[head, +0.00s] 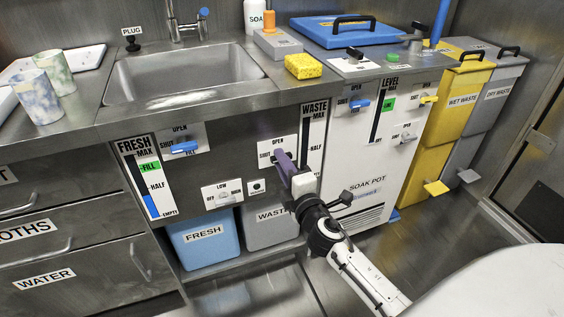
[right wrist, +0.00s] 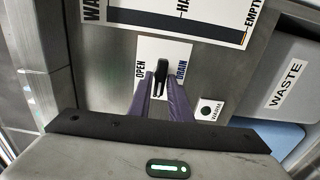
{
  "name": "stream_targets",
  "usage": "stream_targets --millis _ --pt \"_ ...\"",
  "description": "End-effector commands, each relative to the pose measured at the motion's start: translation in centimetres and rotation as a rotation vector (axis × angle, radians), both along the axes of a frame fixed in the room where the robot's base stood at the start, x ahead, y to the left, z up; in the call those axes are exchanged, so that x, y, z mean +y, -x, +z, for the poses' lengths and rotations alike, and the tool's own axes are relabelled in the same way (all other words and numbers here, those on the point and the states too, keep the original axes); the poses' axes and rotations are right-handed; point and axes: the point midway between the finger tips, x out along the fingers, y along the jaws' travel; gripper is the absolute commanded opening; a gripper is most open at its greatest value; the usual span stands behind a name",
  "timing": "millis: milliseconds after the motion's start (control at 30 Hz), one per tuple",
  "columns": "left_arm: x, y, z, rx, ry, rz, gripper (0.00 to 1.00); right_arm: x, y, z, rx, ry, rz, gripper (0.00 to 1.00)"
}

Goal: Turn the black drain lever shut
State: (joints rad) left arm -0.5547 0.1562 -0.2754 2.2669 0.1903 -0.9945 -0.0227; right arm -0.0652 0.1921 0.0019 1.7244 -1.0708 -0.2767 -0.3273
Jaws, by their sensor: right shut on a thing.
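The black drain lever (right wrist: 161,72) shows in the right wrist view on a white plate (right wrist: 178,52) marked OPEN and DRAIN. It lies along the picture's vertical, between those two words. The purple fingers of my right gripper (right wrist: 160,88) are closed on it from both sides and hide its lower part. In the head view the right gripper (head: 284,162) reaches the plate (head: 265,149) under the sink front, beside the WASTE gauge. My left gripper is not in view.
A blue lever (head: 184,147) sits on the FRESH panel to the left. A FRESH bin (head: 203,240) and a grey WASTE bin (head: 262,232) stand below. The SOAK POT unit (head: 372,175) is close on the right. Open floor (head: 430,230) lies to its right.

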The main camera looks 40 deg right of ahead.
Motion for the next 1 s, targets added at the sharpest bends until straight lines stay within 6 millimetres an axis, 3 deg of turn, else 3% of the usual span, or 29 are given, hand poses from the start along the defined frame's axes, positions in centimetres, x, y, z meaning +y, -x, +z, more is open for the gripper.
stream_targets --millis 400,433,500,833,1000 --pt "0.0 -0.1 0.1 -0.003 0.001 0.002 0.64 0.0 0.0 -0.1 0.003 0.009 0.001 0.0" --pt "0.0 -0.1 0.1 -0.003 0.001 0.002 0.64 0.0 0.0 -0.1 0.003 0.009 0.001 0.21" --pt "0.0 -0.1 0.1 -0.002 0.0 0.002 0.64 0.0 0.0 -0.1 0.003 0.008 0.001 0.31" --pt "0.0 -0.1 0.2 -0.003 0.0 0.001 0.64 0.1 0.3 -0.1 0.003 0.007 0.001 0.31" --pt "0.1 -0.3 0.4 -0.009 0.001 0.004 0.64 0.6 2.4 -0.1 0.004 0.004 0.0 0.31"
